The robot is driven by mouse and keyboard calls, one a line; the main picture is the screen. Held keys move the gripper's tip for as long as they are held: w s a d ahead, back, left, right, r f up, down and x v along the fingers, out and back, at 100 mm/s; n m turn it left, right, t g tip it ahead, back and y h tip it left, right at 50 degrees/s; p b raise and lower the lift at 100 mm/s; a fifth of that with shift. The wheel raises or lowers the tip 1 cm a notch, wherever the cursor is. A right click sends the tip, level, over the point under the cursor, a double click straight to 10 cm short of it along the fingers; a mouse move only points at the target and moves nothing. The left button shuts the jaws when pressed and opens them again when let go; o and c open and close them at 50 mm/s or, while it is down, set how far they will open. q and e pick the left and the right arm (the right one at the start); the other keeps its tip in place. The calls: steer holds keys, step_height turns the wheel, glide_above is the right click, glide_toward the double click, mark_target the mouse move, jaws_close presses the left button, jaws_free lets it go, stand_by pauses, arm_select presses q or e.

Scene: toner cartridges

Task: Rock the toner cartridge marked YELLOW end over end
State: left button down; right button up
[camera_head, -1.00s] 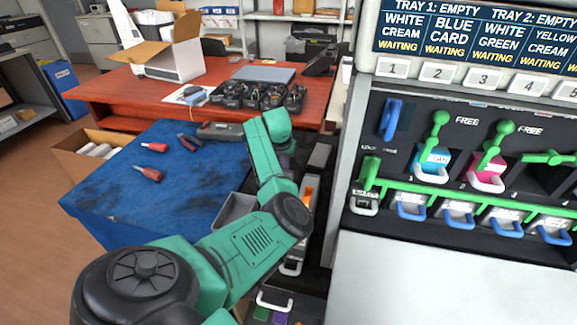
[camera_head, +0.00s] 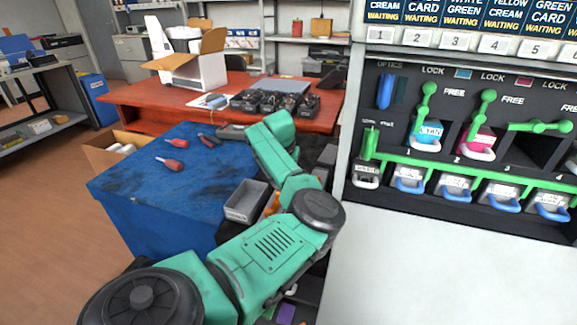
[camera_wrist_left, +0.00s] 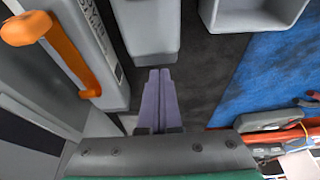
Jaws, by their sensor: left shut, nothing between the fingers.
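I see no cartridge that I can read as marked YELLOW. A cyan cartridge (camera_head: 427,135) and a magenta cartridge (camera_head: 480,143) sit in the machine's slots at right. Slot 3 is dark, with a green lever (camera_head: 540,126) lying across it. My left arm reaches over the dark surface between the blue-topped bench and the machine; its gripper is hidden in the head view. In the left wrist view my left gripper (camera_wrist_left: 158,76) is shut and empty, its fingertips near a plain light grey block (camera_wrist_left: 148,28). My right gripper is not in view.
A grey unit with an orange handle (camera_wrist_left: 66,50) stands beside the left gripper. A grey open tray (camera_head: 236,212) lies next to the blue-topped bench (camera_head: 180,200), which holds red-handled tools. A red table (camera_head: 140,105) stands behind. The pale machine front (camera_head: 440,265) is clear.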

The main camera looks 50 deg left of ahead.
arm_select(q)
steer(key=v, duration=1.3)
steer(key=shift+r, duration=0.4)
steer(key=shift+d, duration=0.15)
